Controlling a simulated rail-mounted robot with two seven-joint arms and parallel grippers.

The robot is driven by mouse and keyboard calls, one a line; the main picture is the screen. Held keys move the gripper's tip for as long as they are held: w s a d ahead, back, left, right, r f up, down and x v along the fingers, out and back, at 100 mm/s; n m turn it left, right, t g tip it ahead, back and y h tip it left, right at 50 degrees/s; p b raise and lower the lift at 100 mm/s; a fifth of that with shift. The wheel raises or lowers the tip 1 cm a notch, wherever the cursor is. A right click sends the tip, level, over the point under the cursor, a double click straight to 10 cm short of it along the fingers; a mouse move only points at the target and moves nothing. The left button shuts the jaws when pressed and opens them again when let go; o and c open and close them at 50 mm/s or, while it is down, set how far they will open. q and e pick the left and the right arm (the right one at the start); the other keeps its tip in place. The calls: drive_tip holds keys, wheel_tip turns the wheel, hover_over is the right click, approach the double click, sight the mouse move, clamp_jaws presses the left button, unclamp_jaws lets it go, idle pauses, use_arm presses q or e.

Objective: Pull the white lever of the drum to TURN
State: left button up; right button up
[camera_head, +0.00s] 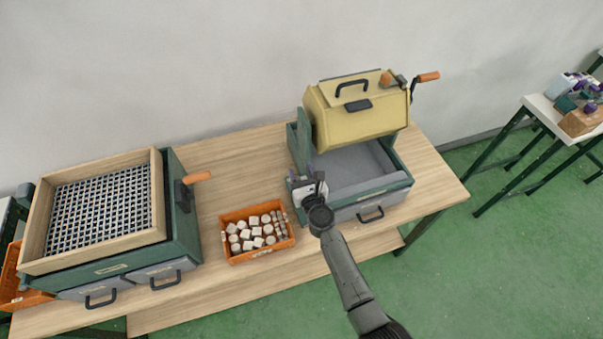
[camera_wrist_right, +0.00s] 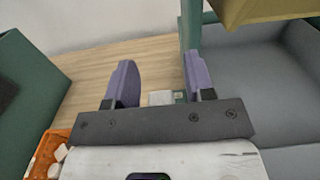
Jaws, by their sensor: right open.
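The yellow drum (camera_head: 355,115) sits over a green-framed machine with a grey tray (camera_head: 345,165) at the right of the table. Its lower edge also shows at the top right of the right wrist view (camera_wrist_right: 255,8). My right gripper (camera_head: 303,178) is at the machine's left front corner, with the jaws open. In the right wrist view, its purple fingers (camera_wrist_right: 157,75) stand apart. A small whitish piece (camera_wrist_right: 161,97) with a green part shows low between them; it may be the white lever, but I cannot tell. No lever shows clearly in the head view. My left gripper is out of view.
An orange bin (camera_head: 258,250) of pale blocks stands left of my right gripper. A green box with a wooden sieve frame (camera_head: 160,200) fills the table's left. The drum's crank has an orange handle (camera_head: 428,77).

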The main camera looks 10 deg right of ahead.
drive_tip(key=c, duration=0.4)
clamp_jaws()
